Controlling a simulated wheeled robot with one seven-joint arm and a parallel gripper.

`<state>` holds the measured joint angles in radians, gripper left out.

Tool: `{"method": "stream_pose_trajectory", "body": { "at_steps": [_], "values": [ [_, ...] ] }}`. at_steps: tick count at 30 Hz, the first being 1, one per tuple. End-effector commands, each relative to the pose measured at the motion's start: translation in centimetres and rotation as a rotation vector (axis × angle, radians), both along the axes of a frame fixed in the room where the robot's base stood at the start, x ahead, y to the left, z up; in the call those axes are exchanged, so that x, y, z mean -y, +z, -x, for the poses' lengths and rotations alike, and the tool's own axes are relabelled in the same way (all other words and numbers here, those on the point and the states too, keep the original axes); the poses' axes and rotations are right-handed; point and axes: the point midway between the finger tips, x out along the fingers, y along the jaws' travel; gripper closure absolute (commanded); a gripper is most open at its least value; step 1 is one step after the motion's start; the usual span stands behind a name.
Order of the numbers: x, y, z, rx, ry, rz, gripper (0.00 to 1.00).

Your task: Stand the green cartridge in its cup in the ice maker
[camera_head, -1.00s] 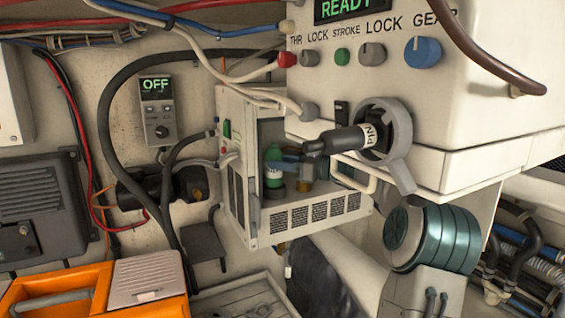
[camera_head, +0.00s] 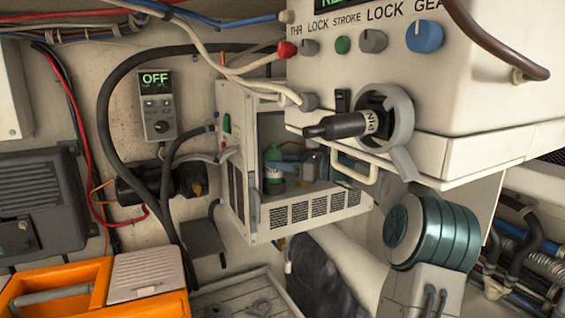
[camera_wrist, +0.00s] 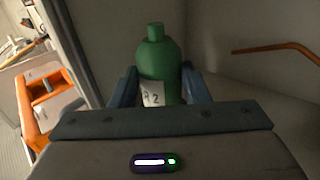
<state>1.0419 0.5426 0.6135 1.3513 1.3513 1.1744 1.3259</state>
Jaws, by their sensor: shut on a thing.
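The green cartridge (camera_head: 273,155) is upright inside the open front of the white ice maker (camera_head: 300,232). In the wrist view the cartridge (camera_wrist: 158,55) shows its neck, shoulder and part of a white label. My gripper (camera_head: 287,167) has blue fingers and reaches in from the right; in the wrist view the fingers (camera_wrist: 158,88) are shut on the cartridge from both sides. A dark, round, cup-like shape (camera_head: 274,187) shows just below the cartridge. I cannot tell whether the cartridge touches it or stands in it. The cartridge's base is hidden in the wrist view.
A black pin handle (camera_head: 335,127) juts from the white control box (camera_head: 450,85) in front of the ice maker's upper right. A white hose (camera_head: 240,85) crosses above the opening. An orange case (camera_head: 75,280) is at the lower left.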

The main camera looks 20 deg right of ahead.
Motion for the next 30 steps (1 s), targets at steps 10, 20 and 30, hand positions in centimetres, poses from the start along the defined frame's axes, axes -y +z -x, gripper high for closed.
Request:
{"method": "stream_pose_trajectory", "body": {
  "at_steps": [10,20,30],
  "values": [
    [0.0,-0.4,0.0,0.000,0.000,0.000,0.33],
    [0.2,-0.5,0.2,-0.002,0.000,-0.001,0.33],
    [4.2,-0.8,4.5,0.000,-0.005,0.001,0.33]
  ]
}}
